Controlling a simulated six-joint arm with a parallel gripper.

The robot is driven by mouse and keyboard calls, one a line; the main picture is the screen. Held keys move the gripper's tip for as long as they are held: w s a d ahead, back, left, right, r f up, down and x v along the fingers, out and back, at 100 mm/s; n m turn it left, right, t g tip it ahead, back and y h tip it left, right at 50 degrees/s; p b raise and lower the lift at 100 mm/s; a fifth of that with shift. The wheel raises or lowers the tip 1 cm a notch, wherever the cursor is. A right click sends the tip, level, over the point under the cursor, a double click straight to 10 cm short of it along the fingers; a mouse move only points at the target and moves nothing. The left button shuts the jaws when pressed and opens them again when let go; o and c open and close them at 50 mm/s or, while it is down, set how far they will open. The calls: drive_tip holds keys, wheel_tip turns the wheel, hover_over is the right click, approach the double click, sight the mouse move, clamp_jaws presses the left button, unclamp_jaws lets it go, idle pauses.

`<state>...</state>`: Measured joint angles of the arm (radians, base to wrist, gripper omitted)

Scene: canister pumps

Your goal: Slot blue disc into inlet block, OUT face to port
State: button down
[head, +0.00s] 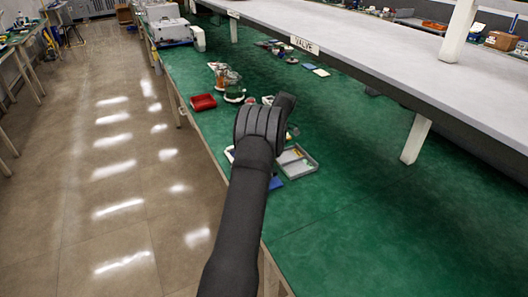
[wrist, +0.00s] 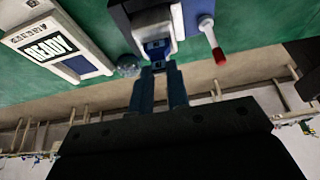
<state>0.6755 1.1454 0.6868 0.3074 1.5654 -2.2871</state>
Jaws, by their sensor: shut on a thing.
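In the wrist view my gripper (wrist: 159,68) is shut, its two dark blue fingers pointing up the picture. A small blue piece (wrist: 157,49) shows at the fingertips; I take it to be the blue disc. It is at the opening of a pale-framed block (wrist: 147,19), which looks like the inlet block on a dark blue body. I cannot tell how far the disc is inside, and its OUT face cannot be read. In the head view my arm hides the gripper, the disc and most of the block.
A red-tipped lever (wrist: 213,46) stands right of the block, and a READY panel (wrist: 54,46) lies left. A clear round thing (wrist: 129,66) is close beside the fingers. In the head view a grey tray (head: 309,162) and a red bin (head: 203,102) sit on the green bench (head: 360,215).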

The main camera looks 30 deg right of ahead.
drive_tip(key=shift+f, duration=1.25)
drive_tip(key=c, duration=1.3)
unclamp_jaws()
drive_tip(key=v, duration=1.2)
drive_tip(key=x, duration=1.1)
drive_tip(key=shift+a+f, duration=0.2)
drive_tip(key=shift+f, duration=0.15)
drive_tip(key=shift+r, duration=0.25)
